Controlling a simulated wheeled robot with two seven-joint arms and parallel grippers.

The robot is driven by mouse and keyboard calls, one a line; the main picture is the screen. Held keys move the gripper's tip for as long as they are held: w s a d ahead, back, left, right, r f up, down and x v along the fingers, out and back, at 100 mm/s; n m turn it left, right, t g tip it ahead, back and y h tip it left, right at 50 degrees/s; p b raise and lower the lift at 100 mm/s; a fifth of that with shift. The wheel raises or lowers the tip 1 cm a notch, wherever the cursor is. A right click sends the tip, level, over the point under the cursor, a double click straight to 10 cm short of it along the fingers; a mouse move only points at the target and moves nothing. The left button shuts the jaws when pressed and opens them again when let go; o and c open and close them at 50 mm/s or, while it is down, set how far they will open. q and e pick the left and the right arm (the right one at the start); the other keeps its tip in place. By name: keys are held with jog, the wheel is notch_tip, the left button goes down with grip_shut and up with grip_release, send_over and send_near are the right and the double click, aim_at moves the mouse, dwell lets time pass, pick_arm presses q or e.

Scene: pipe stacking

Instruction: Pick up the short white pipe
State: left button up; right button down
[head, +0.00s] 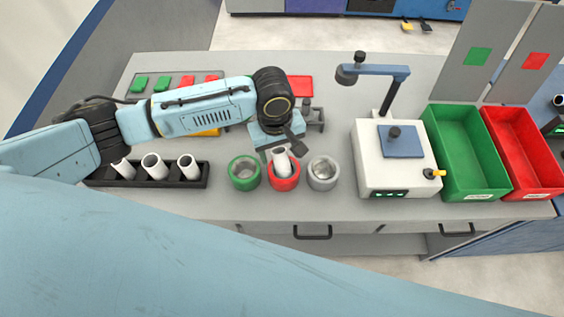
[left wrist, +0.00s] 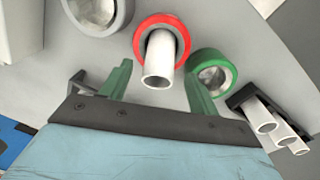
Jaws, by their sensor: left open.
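A short white pipe (head: 281,163) stands tilted in the red ring holder (head: 284,184) at the middle of the bench. My left gripper (head: 283,147) is just above and behind it, jaws open. In the left wrist view the same pipe (left wrist: 158,60) shows its open end between the two green fingers, with a gap on each side. Three more white pipes, one of them the middle pipe (head: 154,165), stand in a black rack (head: 140,182) at the left. My right gripper is out of view.
A green ring holder (head: 243,173) and a grey ring holder (head: 322,173) flank the red one, both without a pipe. A white machine (head: 385,172) stands to the right, then a green bin (head: 465,150) and a red bin (head: 520,150). The front bench strip is clear.

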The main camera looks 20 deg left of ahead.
pick_arm(q)
jog(key=shift+d+f, duration=0.1)
jog(key=shift+f, duration=0.85)
jog(key=c, duration=1.1)
notch_tip(320, 180, up, 10)
jog(key=shift+r+p, duration=0.1)
jog(key=shift+p, duration=0.5)
